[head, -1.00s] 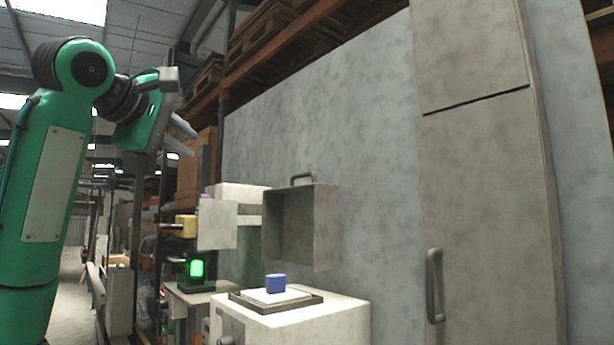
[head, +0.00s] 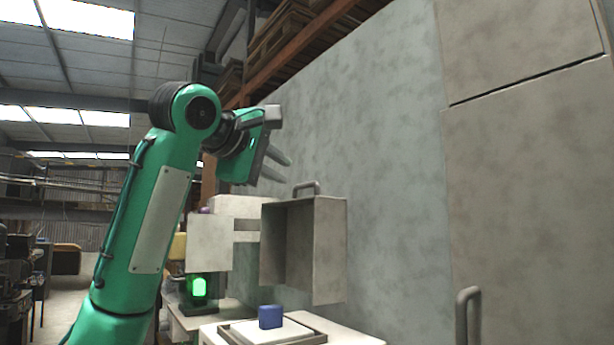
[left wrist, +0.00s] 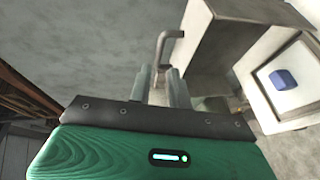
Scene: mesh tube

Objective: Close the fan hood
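The fan hood (head: 321,250) is a grey box with its open side showing, standing raised above the pale machine base (head: 345,337). Its handle (head: 305,187) sits on top. My left gripper (head: 282,168) is empty, its two fingers a little apart, above and left of the handle in the head view. In the left wrist view the handle (left wrist: 160,48) shows just beyond the fingertips (left wrist: 159,71), apparently apart from them, with the hood (left wrist: 215,50) to the right. My right gripper is not in view.
A blue block (head: 270,316) sits on a white plate on the base below the hood. A green-lit device (head: 199,287) stands to the left. A grey wall (head: 390,180) is behind, and a tall cabinet (head: 530,200) with a handle (head: 468,315) is at right.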

